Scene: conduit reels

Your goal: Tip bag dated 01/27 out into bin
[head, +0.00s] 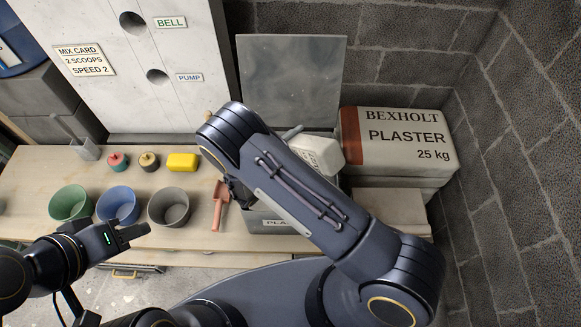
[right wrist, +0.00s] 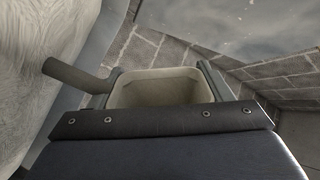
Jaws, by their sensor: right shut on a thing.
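A pale bag (head: 318,154) shows beside my right forearm in the head view, tilted above the back of a grey bin (head: 262,228). Its print is partly covered and I cannot read a date. In the head view my forearm hides that grip. My left gripper (head: 136,235) is in front of the buckets, apart from the bag; its jaw gap is unclear.
Green (head: 70,203), blue (head: 118,205) and grey (head: 169,207) buckets stand on the wooden bench. A reddish scoop (head: 220,205) lies left of the bin. A stacked plaster sack (head: 398,142) is at right. A grey panel (head: 290,80) stands behind; block walls close the right side.

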